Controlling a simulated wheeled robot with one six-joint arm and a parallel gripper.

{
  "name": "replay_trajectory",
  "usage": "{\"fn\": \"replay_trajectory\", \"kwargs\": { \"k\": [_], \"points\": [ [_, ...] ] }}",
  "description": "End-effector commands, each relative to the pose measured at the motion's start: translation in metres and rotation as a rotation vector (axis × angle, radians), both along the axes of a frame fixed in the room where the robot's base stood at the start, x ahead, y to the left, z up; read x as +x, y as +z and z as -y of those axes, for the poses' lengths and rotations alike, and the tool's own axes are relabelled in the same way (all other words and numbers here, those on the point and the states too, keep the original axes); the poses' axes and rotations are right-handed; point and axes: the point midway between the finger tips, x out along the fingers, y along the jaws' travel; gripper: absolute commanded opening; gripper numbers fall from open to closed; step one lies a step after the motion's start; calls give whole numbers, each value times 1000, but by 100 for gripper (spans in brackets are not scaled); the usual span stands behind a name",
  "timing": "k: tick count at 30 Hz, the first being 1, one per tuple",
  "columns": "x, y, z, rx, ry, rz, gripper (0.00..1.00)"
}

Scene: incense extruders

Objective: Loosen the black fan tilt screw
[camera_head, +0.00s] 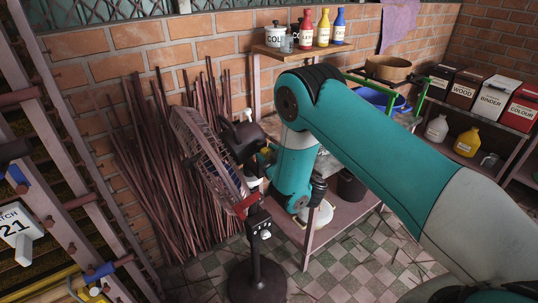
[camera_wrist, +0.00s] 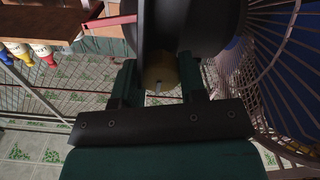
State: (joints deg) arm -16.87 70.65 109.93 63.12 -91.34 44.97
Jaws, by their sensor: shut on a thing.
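The fan (camera_head: 205,150) stands on a dark pole with a round base, its wire cage tilted and facing left. Its black motor housing (camera_head: 238,138) is behind the cage. The wrist view shows the rounded black housing (camera_wrist: 190,22) close above my fingers and the cage (camera_wrist: 280,70) at the right. My gripper (camera_wrist: 158,75) has its two dark green fingers on either side of a tan, knob-like tilt screw (camera_wrist: 160,71) with a pale pin, and is shut on it. The screw looks tan, not black, here. In the head view the fingers are small and partly hidden by the fan.
A shelf table (camera_head: 340,212) stands right behind the fan, with a bucket on its lower shelf. Bundles of brown sticks (camera_head: 180,150) lean on the brick wall. Bottles (camera_head: 323,28) stand on the upper shelf. A ladder-like rack (camera_head: 75,190) is at left. Tiled floor is open at lower right.

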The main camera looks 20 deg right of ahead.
Motion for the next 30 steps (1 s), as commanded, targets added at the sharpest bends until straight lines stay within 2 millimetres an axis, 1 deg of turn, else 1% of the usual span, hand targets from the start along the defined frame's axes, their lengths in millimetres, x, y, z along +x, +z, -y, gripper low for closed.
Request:
{"fn": "replay_trajectory", "kwargs": {
  "k": [5,11,17,30],
  "points": [
    [-1,-1,0,-27,3,8,15],
    [-1,-1,0,-122,2,38,15],
    [-1,-2,1,-280,1,90,15],
    [-2,-4,1,-680,2,218,15]
  ]
}}
